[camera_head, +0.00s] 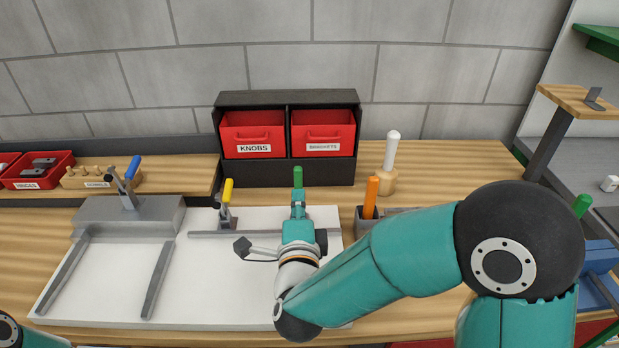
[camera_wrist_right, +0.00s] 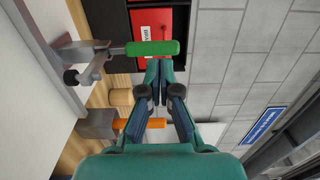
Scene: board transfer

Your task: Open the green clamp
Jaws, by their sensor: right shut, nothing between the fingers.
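The green clamp's handle (camera_head: 298,177) stands upright at the back of the white board in the head view. My right gripper hides most of the clamp below it. In the right wrist view the green handle (camera_wrist_right: 153,47) and its metal clamp body (camera_wrist_right: 80,58) show clearly. My right gripper (camera_head: 298,208) is shut and empty. Its fingertips (camera_wrist_right: 159,66) meet right beside the handle, not around it; I cannot tell whether they touch it. My left gripper is out of view.
A yellow-handled clamp (camera_head: 227,197) and a blue-handled clamp (camera_head: 131,172) stand to the left. An orange-handled tool (camera_head: 371,192) in a grey holder and a white-handled tool (camera_head: 392,152) stand to the right. Red bins (camera_head: 252,134) are behind. The white board (camera_head: 215,285) has free room in front.

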